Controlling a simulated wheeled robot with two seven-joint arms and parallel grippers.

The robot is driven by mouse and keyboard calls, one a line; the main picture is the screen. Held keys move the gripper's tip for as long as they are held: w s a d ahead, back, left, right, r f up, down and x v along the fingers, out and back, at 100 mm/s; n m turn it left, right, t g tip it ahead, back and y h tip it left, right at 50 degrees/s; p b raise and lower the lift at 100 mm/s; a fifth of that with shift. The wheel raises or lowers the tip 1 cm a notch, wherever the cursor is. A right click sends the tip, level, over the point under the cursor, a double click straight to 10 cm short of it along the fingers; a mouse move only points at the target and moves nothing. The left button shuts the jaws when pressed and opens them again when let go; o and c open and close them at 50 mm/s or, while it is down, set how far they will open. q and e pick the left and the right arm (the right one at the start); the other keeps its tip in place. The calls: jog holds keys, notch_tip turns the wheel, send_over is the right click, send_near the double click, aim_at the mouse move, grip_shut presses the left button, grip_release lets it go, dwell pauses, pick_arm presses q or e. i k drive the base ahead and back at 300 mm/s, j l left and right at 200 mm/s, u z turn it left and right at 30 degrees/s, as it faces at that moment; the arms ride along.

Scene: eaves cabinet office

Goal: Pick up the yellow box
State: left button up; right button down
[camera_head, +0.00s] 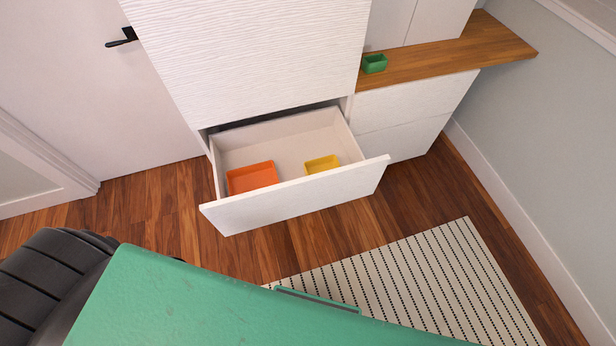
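The yellow box (322,164) is a small open-topped box inside the pulled-out white drawer (290,195). It sits in the right part of the drawer, close behind the front panel, which hides its lower front. An orange box (252,177), wider than the yellow one, sits to its left in the same drawer, with a gap between them. Neither of my grippers shows in the head view, so nothing can be seen touching the yellow box.
A small green box (374,64) stands on the wooden counter (450,52) at the upper right. A large green surface (220,300) fills the bottom foreground; I cannot tell what it is. A striped rug (430,285) lies on the wood floor. A wall stands at right.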

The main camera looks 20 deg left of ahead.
aim_at(321, 164)
jog(key=i+l+u, duration=0.15)
jog(key=l, duration=0.3)
jog(key=i+l+u, duration=0.15)
jog(key=l, duration=0.3)
jog(key=i+l+u, duration=0.15)
jog(key=l, duration=0.35)
jog(key=k+j, duration=0.05)
